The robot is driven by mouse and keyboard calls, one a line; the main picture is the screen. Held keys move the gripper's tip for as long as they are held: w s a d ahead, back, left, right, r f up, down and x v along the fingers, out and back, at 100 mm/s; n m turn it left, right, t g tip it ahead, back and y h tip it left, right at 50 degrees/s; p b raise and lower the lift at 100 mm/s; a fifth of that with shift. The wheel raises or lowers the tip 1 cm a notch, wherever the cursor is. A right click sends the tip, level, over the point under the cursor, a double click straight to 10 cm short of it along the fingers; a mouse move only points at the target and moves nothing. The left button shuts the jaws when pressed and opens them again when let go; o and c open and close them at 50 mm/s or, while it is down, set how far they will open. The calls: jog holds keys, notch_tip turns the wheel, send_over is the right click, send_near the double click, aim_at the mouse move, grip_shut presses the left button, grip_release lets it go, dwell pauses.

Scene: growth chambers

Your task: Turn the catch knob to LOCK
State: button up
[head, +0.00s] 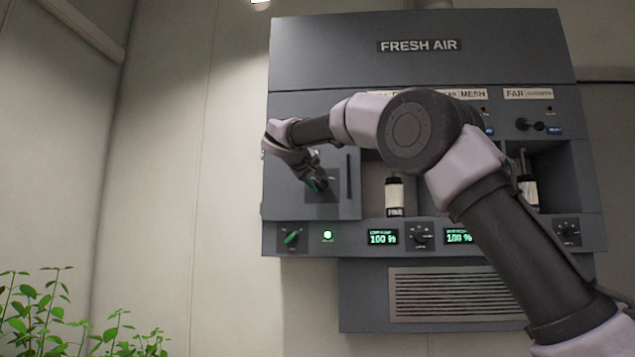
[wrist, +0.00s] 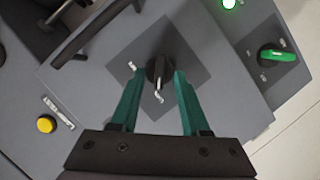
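The catch knob (wrist: 158,70) is a small dark knob on a darker square plate (wrist: 188,60) on a grey door panel. Two small white labels sit by it, one at its left and one at its lower end; I cannot read them. The knob's narrow end points toward the lower label. My gripper (wrist: 157,76) has its green fingers on either side of the knob, with small gaps showing, so it looks open around it. In the head view my gripper (head: 318,184) is in front of the plate (head: 322,197) and hides the knob.
A vertical bar handle (head: 349,177) stands on the door right of the plate. Below are a green knob (head: 291,238), a lit green lamp (head: 327,235) and a display (head: 383,237). A white-labelled cylinder (head: 394,194) sits in the bay to the right. Plants (head: 40,310) grow at lower left.

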jog(key=shift+s, duration=0.1)
jog(key=v, duration=1)
jog(key=shift+s+a, duration=0.15)
jog(key=shift+s, duration=0.1)
jog(key=shift+r, duration=0.1)
jog(key=w+d+f+m+g, duration=0.1)
jog(key=d+f, duration=0.1)
jog(key=d, duration=0.4)
jog(key=w+d+f+g, duration=0.1)
jog(key=d+f+g, duration=0.15)
jog(key=d, duration=0.35)
jog(key=s+d+f+m+g+y, duration=0.1)
jog(key=s+d+f, duration=0.35)
jog(key=d, duration=0.25)
jog(key=s+d+f+m+g+y, duration=0.1)
jog(key=s+d+f+g+y, duration=0.15)
jog(key=d+f, duration=0.4)
jog(key=s+d+f+m+y, duration=0.1)
jog(key=s+d+f+m, duration=0.2)
jog(key=s+f, duration=0.4)
jog(key=s+d+f+m+y, duration=0.2)
jog(key=s+d+f+m, duration=0.2)
jog(key=s+f, duration=0.4)
jog(key=s+d, duration=0.1)
jog(key=s, duration=0.5)
jog(key=shift+s+d+f, duration=0.25)
jog(key=shift+s+d, duration=0.1)
